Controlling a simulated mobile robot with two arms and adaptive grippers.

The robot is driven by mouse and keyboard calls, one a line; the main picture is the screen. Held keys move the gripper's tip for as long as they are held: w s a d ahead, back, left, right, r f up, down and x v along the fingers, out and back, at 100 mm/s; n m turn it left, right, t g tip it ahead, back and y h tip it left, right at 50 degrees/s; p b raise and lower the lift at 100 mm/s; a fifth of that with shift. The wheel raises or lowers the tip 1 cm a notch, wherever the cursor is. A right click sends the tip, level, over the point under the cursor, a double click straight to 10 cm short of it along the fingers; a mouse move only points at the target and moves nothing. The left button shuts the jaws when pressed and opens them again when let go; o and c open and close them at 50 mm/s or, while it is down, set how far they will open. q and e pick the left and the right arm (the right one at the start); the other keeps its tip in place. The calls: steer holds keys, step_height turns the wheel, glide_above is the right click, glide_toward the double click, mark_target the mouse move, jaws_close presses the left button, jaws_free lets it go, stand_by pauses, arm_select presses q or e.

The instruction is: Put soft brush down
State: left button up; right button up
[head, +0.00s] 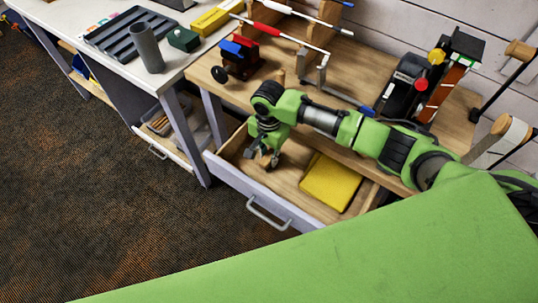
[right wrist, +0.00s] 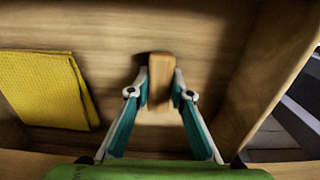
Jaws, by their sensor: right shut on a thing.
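The soft brush shows as a light wooden block (right wrist: 160,78) in the right wrist view. My right gripper (right wrist: 160,88) is shut on it, with one finger on each side. In the head view my right gripper (head: 262,161) reaches down into the left part of the open drawer (head: 232,176). The brush is small and mostly hidden by the gripper there. Its bristles are not visible. I cannot tell whether the brush touches the drawer floor. My left gripper is not in view.
A folded yellow cloth (head: 330,182) lies in the drawer, right of the gripper; in the right wrist view the cloth (right wrist: 42,90) is at left. Drawer floor is bare between them. A wooden workbench (head: 215,78) with a red and blue vise (head: 238,58) stands above.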

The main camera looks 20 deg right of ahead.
mark_target(269, 155)
steer(key=o, duration=1)
steer(key=shift+f, duration=0.1)
step_height(269, 155, up, 12)
steer(key=shift+r+b, duration=0.15)
steer(key=shift+b, duration=0.2)
